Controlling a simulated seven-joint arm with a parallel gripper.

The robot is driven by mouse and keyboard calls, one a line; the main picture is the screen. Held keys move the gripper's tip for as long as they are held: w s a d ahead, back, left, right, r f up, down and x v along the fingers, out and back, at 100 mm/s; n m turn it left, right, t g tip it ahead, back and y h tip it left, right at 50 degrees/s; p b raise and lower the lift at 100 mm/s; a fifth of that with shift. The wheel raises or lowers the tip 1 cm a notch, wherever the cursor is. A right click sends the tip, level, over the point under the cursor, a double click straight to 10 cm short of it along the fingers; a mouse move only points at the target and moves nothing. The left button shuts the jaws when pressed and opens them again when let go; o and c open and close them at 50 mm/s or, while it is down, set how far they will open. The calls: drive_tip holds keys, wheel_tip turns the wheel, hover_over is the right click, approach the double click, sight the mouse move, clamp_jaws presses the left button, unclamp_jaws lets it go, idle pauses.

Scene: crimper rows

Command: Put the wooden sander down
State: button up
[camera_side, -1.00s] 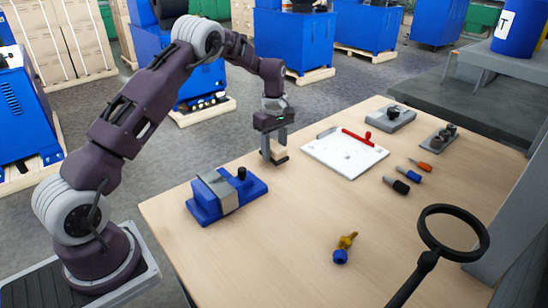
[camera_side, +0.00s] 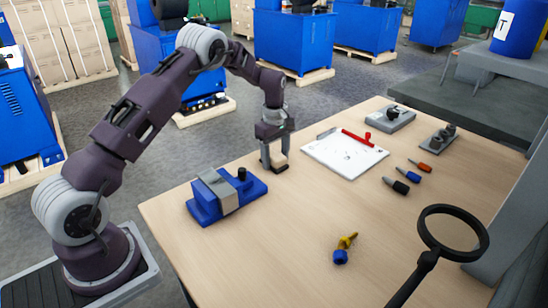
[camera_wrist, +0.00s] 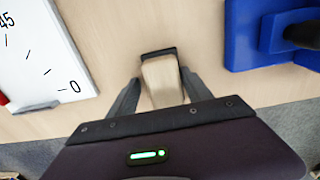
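The wooden sander (camera_side: 280,161) is a small pale block with a dark base, near the far left edge of the wooden table. My gripper (camera_side: 277,158) points down with one finger on each side of it and appears shut on it. In the wrist view the sander (camera_wrist: 162,82) sits between my gripper's fingertips (camera_wrist: 160,76), its dark end facing up the picture. Its base is at or just above the tabletop; I cannot tell whether it touches. The fingers hide part of its sides.
A blue fixture with a grey block (camera_side: 227,194) stands left of the sander. The table's middle (camera_side: 300,205) is clear.

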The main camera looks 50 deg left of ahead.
drive_tip(key=shift+s+f, duration=0.5)
drive_tip(key=shift+f, duration=0.1)
wheel_tip(320, 180, up, 14)
drive_tip(key=f, duration=0.1)
wheel_tip(320, 180, up, 11)
drive_tip(key=m+t, duration=0.1)
drive_tip(key=m, duration=0.3)
hover_over(274, 154)
drive_tip(key=s+d, duration=0.6)
drive_tip(key=s+d+r+m+t, duration=0.2)
drive_tip(key=s+d+r+m, duration=0.35)
drive_tip(key=s, duration=0.45)
drive_tip(key=s+d+f+m, duration=0.1)
drive_tip(key=s+d+m, duration=0.1)
drive_tip(key=s, duration=0.4)
drive_tip(key=s+d+f+m+t, duration=0.1)
drive_tip(key=s+d+m, duration=0.1)
drive_tip(key=s, duration=0.4)
drive_tip(key=s+d+f+m+t, duration=0.1)
drive_tip(key=s+d+m, duration=0.1)
drive_tip(key=s+m, duration=0.2)
drive_tip(key=s, duration=0.3)
drive_tip(key=shift+f, duration=0.3)
drive_tip(key=shift+o, duration=0.4)
drive_tip(key=shift+w+m, duration=0.15)
drive_tip(key=shift+m, duration=0.1)
